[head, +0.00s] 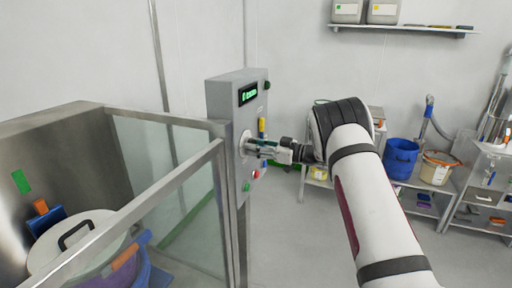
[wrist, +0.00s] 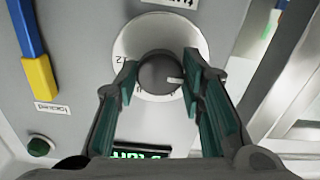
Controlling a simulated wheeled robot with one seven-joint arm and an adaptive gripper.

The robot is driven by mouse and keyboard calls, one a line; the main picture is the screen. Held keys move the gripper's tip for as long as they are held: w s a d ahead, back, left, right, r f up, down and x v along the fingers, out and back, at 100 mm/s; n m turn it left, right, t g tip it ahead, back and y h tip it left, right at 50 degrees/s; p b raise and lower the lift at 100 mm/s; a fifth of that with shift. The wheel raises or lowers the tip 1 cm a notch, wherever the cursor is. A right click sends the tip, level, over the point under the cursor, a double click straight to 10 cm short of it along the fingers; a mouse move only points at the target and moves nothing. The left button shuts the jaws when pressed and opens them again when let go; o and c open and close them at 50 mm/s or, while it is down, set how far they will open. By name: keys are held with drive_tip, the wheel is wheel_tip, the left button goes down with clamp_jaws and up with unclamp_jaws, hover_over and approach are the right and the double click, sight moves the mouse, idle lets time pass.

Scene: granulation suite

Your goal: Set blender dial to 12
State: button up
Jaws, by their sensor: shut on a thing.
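The blender dial is a dark round knob (wrist: 160,72) with a white pointer mark, set on a pale round scale plate (wrist: 130,45) in the wrist view. The pointer faces right in that view, and a printed "12" shows at the plate's left edge. My gripper (wrist: 160,75) has its two green-padded fingers shut on the knob, one on each side. In the head view my gripper (head: 255,147) reaches the front of the grey control panel (head: 222,105), and it hides most of the dial. A green-lit display (head: 248,93) sits above; its text is too small to read.
A blue and yellow lever (wrist: 34,45) and a green button (wrist: 40,146) sit beside the dial. A glass-sided guard (head: 180,165) with metal rails stands left of the panel. Shelves with a blue bucket (head: 401,158) stand at right. Floor between is clear.

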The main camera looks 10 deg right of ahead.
drive_tip(key=shift+m+b, duration=2.35)
drive_tip(key=shift+m, duration=15.55)
drive_tip(key=o, duration=1.1)
